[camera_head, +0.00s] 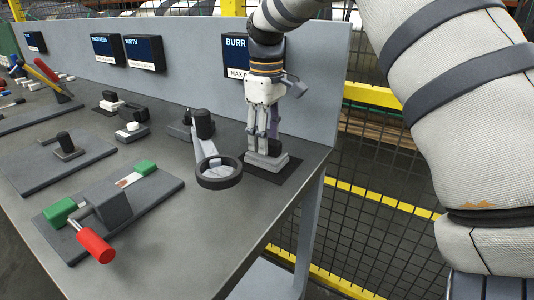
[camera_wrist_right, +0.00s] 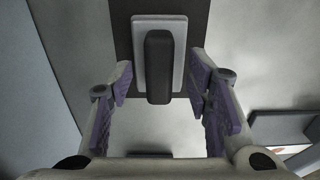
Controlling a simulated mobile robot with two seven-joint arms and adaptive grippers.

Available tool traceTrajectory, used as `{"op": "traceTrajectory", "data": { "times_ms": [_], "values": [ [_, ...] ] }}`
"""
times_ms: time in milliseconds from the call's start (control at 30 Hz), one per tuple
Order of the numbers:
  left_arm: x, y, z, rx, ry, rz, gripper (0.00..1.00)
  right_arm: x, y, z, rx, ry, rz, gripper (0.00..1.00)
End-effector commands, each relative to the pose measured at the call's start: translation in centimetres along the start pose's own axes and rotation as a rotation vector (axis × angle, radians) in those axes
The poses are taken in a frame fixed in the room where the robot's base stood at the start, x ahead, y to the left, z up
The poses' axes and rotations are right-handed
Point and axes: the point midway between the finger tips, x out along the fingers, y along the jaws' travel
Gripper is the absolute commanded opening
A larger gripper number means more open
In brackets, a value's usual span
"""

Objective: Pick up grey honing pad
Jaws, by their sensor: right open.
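The grey honing pad (camera_head: 267,161), a light grey block with a dark handle, lies on a dark mat (camera_head: 284,176) at the right end of the bench. In the right wrist view the pad (camera_wrist_right: 140,50) shows from above, its dark handle (camera_wrist_right: 159,68) pointing toward the gripper. My right gripper (camera_head: 262,137) points down just above the pad. Its purple-padded fingers (camera_wrist_right: 160,88) are open, one on each side of the handle's near end, with gaps on both sides. The fingers partly hide the handle in the head view. My left gripper is not in view.
A ring magnifier (camera_head: 219,173) on an arm stands close left of the pad. A clamp fixture (camera_head: 107,208) with green blocks and a red handle sits at the front. A grey back panel (camera_head: 315,85) with labelled displays rises behind; the bench's right edge is near.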

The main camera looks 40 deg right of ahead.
Motion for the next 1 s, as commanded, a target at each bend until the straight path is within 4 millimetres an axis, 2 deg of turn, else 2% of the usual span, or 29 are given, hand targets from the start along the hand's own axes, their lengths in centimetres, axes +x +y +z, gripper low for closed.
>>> {"op": "traceTrajectory", "data": {
  "times_ms": [100,333,533,867,1000],
  "values": [
    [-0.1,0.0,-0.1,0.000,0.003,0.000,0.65,1.5,0.0,0.1,0.000,0.001,0.000,0.45],
    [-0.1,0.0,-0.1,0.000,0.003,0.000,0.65,1.7,0.0,0.1,-0.001,0.002,0.001,0.45],
    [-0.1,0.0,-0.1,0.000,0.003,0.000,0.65,1.7,0.0,0.1,-0.001,0.001,0.001,0.00],
    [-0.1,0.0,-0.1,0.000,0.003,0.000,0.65,1.5,0.0,0.0,-0.001,0.002,0.001,0.00],
    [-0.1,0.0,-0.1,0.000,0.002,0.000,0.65,0.2,0.0,-0.1,-0.001,0.004,0.003,0.00]
  ]
}}
